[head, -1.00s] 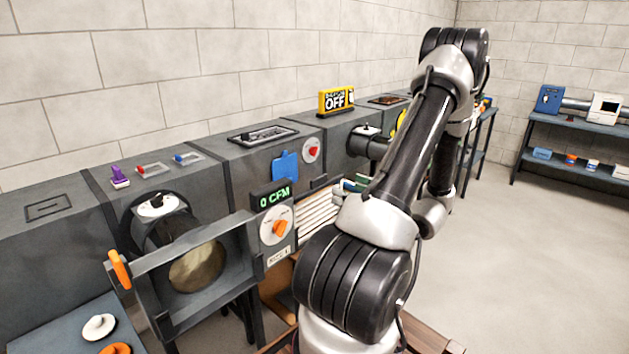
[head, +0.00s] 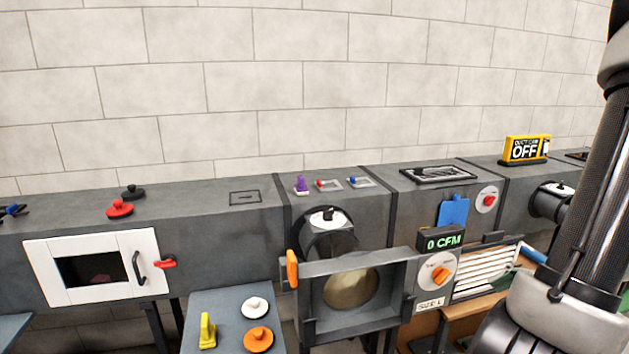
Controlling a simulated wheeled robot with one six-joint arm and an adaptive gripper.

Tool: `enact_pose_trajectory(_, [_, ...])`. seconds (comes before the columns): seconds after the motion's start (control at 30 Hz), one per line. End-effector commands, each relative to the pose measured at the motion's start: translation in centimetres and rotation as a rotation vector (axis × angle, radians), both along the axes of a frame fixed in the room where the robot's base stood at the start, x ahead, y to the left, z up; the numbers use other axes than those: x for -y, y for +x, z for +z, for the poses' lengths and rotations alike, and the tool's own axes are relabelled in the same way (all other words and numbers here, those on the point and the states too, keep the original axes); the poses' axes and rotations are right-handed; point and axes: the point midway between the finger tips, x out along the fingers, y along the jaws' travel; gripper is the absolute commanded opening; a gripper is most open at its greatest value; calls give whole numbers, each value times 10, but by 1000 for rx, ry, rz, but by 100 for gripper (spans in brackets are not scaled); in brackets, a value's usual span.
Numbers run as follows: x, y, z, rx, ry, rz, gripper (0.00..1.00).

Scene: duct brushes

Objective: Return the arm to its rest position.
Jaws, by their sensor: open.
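My arm stands at the right edge of the head view, with its upper links cut off by the frame. My gripper is outside the view, so its jaws do not show. The grey duct line (head: 215,220) runs along the wall to the left of my arm. A square grey frame (head: 310,268) with an orange handle (head: 292,270) stands open in front of a round duct mouth (head: 350,288). The display (head: 441,240) reads 0 CFM, and the yellow sign (head: 525,149) reads OFF.
A small table (head: 212,306) holds a white knob (head: 255,307), an orange knob (head: 258,339) and a yellow piece (head: 207,331). A white-framed windowed door (head: 95,268) is at left. Red (head: 119,208) and black knobs (head: 133,192) sit on the duct top.

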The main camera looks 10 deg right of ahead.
Motion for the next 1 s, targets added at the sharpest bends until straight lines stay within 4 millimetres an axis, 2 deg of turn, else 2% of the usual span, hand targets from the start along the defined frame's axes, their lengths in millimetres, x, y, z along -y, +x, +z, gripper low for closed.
enact_pose_trajectory(0.03, [-6, -5, 12, 1, -101, 139, 91])
enact_pose_trajectory(0.2, [-8, -16, 49, 32, -433, 574, 91])
enact_pose_trajectory(0.37, [-12, -7, 92, 128, -732, 921, 91])
enact_pose_trajectory(0.5, [-31, 7, 132, 269, -959, 1155, 91])
enact_pose_trajectory(0.6, [-55, 14, 156, 401, -1065, 1260, 91])
enact_pose_trajectory(0.73, [-84, 21, 178, 557, -1136, 1333, 91])
enact_pose_trajectory(0.87, [-98, 25, 184, 623, -1147, 1377, 91])
enact_pose_trajectory(1.0, [-101, 26, 183, 632, -1142, 1391, 91])
